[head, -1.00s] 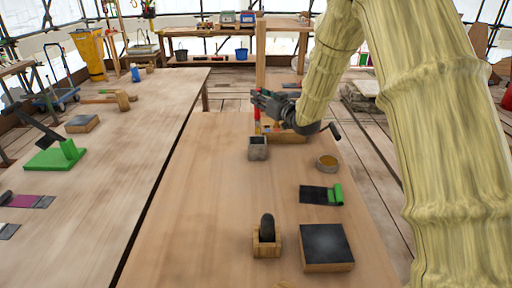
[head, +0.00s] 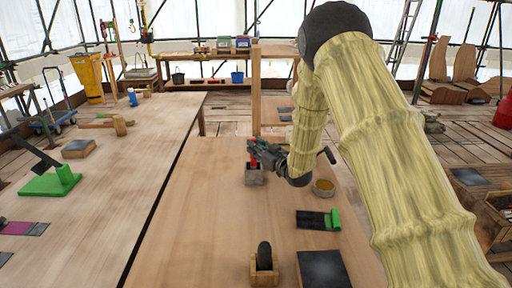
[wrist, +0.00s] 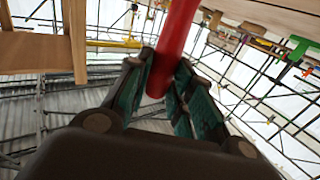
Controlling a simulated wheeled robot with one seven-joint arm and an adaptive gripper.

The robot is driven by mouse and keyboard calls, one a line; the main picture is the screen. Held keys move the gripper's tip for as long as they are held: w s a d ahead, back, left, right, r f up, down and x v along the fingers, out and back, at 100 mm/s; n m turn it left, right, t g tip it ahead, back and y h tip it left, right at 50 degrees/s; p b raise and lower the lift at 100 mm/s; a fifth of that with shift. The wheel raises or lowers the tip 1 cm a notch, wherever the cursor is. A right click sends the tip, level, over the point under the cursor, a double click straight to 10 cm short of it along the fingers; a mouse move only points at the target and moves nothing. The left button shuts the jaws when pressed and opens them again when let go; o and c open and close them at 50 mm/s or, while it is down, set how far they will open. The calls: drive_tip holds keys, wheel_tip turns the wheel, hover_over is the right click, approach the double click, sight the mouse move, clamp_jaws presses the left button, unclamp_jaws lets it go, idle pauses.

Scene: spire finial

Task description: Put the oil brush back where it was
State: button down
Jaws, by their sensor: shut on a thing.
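My gripper (head: 256,153) is shut on the red handle of the oil brush (head: 253,147), seen in the head view just above the small grey pot (head: 254,178). In the wrist view the red brush handle (wrist: 177,40) runs between the two green-padded fingers of my gripper (wrist: 165,88). The brush's lower end is hidden at the pot, so I cannot tell how deep it sits in it. The pot stands on the wooden table (head: 200,230).
A round tin (head: 323,188) stands to the right of the pot. A black and green roll (head: 320,219), a dark-topped block (head: 323,268) and a wooden holder with a black piece (head: 264,262) lie nearer. A second long table (head: 105,190) is at left.

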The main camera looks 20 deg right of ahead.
idle(0.3)
drive_tip(key=c, duration=1.3)
unclamp_jaws()
drive_tip(key=shift+f, duration=0.1)
drive_tip(key=shift+o, duration=0.2)
drive_tip(key=b+v, duration=0.1)
drive_tip(key=v, duration=1.1)
drive_tip(key=shift+b, duration=0.4)
